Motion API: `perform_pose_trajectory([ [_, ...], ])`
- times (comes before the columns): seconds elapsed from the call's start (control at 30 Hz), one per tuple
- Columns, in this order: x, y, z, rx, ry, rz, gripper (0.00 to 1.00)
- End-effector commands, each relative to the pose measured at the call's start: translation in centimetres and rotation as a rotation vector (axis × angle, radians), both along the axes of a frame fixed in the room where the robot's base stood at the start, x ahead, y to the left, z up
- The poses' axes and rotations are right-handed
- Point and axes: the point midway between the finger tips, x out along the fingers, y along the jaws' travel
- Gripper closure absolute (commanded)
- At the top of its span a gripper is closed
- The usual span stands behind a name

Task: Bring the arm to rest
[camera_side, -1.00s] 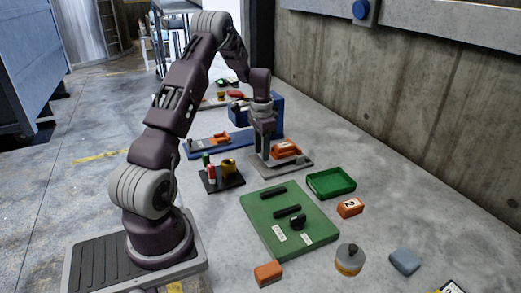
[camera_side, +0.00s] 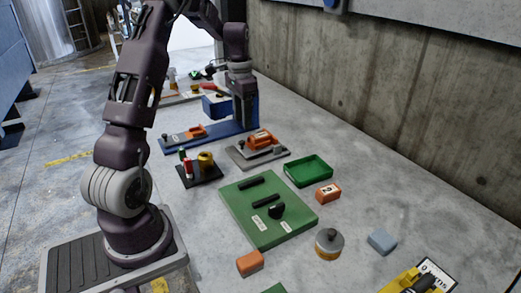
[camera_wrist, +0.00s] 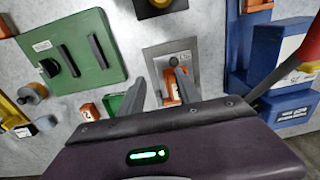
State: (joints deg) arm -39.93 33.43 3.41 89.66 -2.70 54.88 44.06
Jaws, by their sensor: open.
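My gripper (camera_side: 244,122) is open and empty in the side view. It points down above the far side of a grey plate (camera_side: 240,158) that carries an orange block (camera_side: 261,139). My arm bends up and over from its base at the left. In the wrist view my gripper's two fingers (camera_wrist: 156,72) stand apart with nothing between them. The orange block (camera_wrist: 171,88) shows behind the right finger, partly covered by it. The grey plate (camera_wrist: 163,53) lies flat below. The gripper looks apart from the block.
A green board (camera_side: 290,228) with black bars and a knob lies nearer. A green tray (camera_side: 309,172), a numbered orange block (camera_side: 328,193) and a round canister (camera_side: 329,244) stand right of it. A blue fixture (camera_side: 222,131) is behind. A concrete wall (camera_side: 400,110) bounds the right.

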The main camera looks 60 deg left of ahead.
Motion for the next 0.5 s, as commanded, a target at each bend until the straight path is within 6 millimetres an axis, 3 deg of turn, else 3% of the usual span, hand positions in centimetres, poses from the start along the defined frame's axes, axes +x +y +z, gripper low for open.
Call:
perform_pose_trajectory([
  [0.03,0.2,-3.2,3.0,0.020,-0.037,-0.011,0.60],
  [0.13,-1.4,-11.3,8.7,0.049,-0.121,-0.014,0.60],
  [0.23,-5.7,-19.1,12.6,0.059,-0.220,-0.016,0.60],
  [0.33,-11.3,-25.0,14.0,0.047,-0.316,-0.018,0.60],
  [0.4,-15.0,-27.6,13.8,0.029,-0.371,-0.019,0.60],
  [0.5,-18.7,-29.5,12.9,0.002,-0.428,-0.016,0.60],
])
